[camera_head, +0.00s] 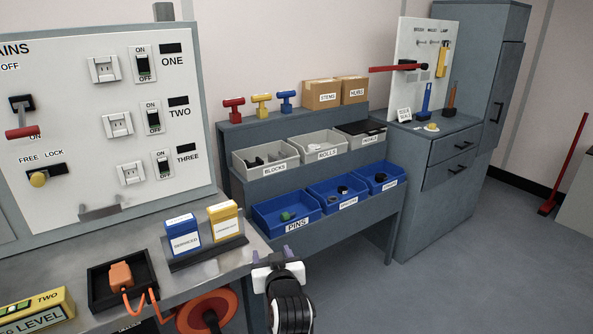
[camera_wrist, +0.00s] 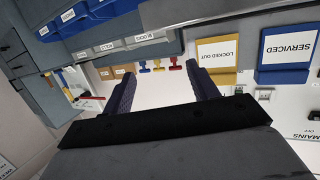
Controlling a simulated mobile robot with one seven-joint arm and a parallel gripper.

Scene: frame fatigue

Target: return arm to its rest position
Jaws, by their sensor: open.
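My gripper (camera_head: 278,261) shows at the bottom middle of the head view, at the right end of the grey bench. In the wrist view its two dark purple fingers (camera_wrist: 163,95) stand well apart with nothing between them. The wrist view is turned upside down. A yellow "locked out" card (camera_head: 224,220) and a blue "serviced" card (camera_head: 182,235) stand in a dark holder on the bench, left of my gripper. In the wrist view the yellow card (camera_wrist: 217,54) and the blue card (camera_wrist: 287,52) lie right of the fingers, apart from them.
A rack holds blue bins (camera_head: 287,211) and grey bins (camera_head: 265,158) beyond my gripper. A switch panel (camera_head: 105,115) stands behind the bench. A black tray (camera_head: 122,281) with an orange plug is on the bench, and an orange reel (camera_head: 207,311) sits low in front.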

